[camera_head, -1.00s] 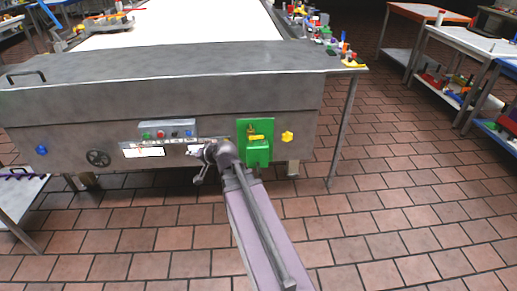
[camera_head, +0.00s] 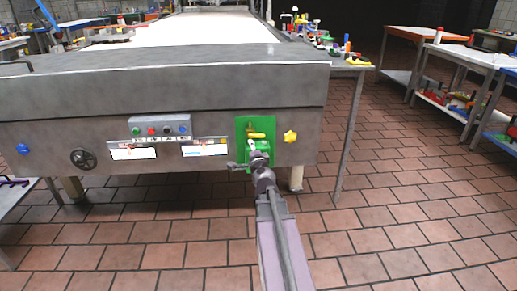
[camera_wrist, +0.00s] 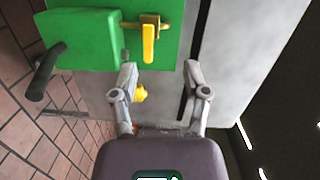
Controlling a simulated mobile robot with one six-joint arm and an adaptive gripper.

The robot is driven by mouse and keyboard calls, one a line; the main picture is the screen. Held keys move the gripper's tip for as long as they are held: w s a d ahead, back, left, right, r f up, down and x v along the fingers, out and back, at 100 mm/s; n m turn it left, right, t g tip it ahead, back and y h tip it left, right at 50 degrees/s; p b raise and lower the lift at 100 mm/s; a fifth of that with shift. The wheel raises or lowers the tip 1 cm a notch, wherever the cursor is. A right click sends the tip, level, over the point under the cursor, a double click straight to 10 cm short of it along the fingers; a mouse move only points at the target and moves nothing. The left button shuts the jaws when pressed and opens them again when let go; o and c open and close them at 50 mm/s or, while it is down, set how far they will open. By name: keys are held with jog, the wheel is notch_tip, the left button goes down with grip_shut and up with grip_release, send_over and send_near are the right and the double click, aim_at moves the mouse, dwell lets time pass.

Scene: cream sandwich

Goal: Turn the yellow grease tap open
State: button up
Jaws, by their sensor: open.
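The yellow grease tap (camera_head: 256,135) is a small yellow lever on a brass fitting, on the green panel (camera_head: 241,128) at the machine's front. In the head view its lever lies roughly level, pointing right. In the wrist view the tap (camera_wrist: 148,44) is at the top middle, beyond the fingertips. My gripper (camera_wrist: 162,72) is open with nothing between its fingers, and the tap's lever end lies just past the gap, apart from both fingers. In the head view my gripper (camera_head: 254,152) is in front of the green box below the tap and partly covers it.
A dark handle (camera_wrist: 45,72) sticks out by the green box. Buttons (camera_head: 160,130) and a handwheel (camera_head: 83,160) are left. The tiled floor (camera_head: 400,235) is clear.

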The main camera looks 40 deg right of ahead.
jog(key=d+m, duration=0.1)
jog(key=s+d+f+m+h+b, duration=0.1)
jog(key=s+d+f+g+h+b, duration=0.1)
jog(key=d, duration=0.1)
jog(key=shift+f+m, duration=0.2)
jog(key=shift+m, duration=0.2)
jog(key=shift+w, duration=0.25)
jog(key=shift+w, duration=0.1)
